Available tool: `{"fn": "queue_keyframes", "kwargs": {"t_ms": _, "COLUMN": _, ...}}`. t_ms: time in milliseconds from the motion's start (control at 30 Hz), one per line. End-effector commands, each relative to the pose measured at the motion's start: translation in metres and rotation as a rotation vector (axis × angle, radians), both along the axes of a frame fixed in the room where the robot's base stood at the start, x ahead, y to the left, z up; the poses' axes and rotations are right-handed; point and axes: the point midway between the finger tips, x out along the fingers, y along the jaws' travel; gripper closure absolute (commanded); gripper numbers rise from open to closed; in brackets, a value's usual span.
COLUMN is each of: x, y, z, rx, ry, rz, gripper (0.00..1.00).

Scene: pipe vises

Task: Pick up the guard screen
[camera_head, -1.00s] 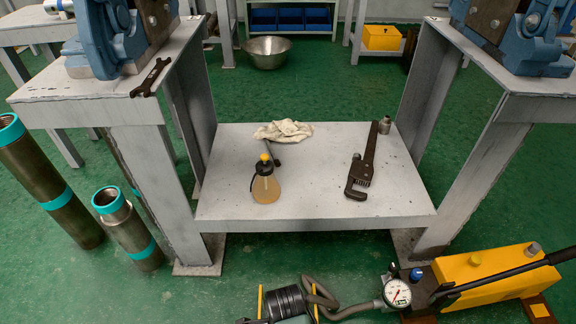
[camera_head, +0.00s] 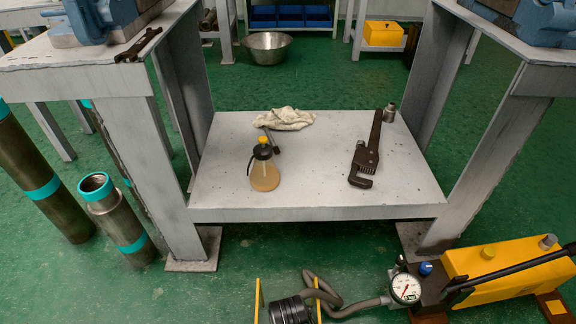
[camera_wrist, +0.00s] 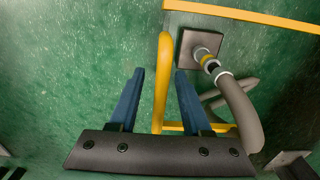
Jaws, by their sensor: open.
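In the wrist view my gripper (camera_wrist: 160,71) is open, with its two blue fingers pointing up the picture. A rounded yellow bar (camera_wrist: 162,75), which looks like a handle of the guard screen, runs between the fingers with a gap on each side. A straight yellow edge (camera_wrist: 245,15) crosses the top right and looks like part of the screen's frame. I cannot make out the panel itself; green floor and a hose show in that area. In the head view, two thin yellow uprights (camera_head: 257,300) at the bottom edge may be the same frame; the rest is cut off.
A yellow hydraulic pump (camera_head: 500,275) with a gauge (camera_head: 405,288) stands at right, its grey hose (camera_head: 350,308) on the floor. A grey bench (camera_head: 320,211) carries an oil bottle (camera_head: 264,172), rag (camera_head: 287,118) and pipe wrench (camera_head: 367,155). Pipes (camera_head: 118,220) stand at left.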

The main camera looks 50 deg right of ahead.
Motion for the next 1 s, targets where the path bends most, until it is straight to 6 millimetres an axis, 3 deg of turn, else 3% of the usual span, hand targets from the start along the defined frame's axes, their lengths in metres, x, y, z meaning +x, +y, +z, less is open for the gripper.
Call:
{"fn": "queue_keyframes", "kwargs": {"t_ms": 33, "x": -0.001, "y": -0.001, "z": -0.013, "rx": 0.0, "ry": 0.0, "rz": -0.001, "gripper": 0.52}}
{"fn": "queue_keyframes", "kwargs": {"t_ms": 133, "x": -0.001, "y": 0.0, "z": -0.024, "rx": 0.001, "ry": 0.001, "rz": 0.0, "gripper": 0.52}}
{"fn": "queue_keyframes", "kwargs": {"t_ms": 433, "x": -0.001, "y": 0.0, "z": -0.025, "rx": 0.0, "ry": 0.0, "rz": 0.0, "gripper": 0.52}}
{"fn": "queue_keyframes", "kwargs": {"t_ms": 700, "x": -0.001, "y": 0.0, "z": -0.025, "rx": 0.0, "ry": 0.0, "rz": 0.0, "gripper": 0.98}}
{"fn": "queue_keyframes", "kwargs": {"t_ms": 1000, "x": -0.001, "y": 0.0, "z": -0.025, "rx": 0.001, "ry": 0.001, "rz": 0.0, "gripper": 1.0}}
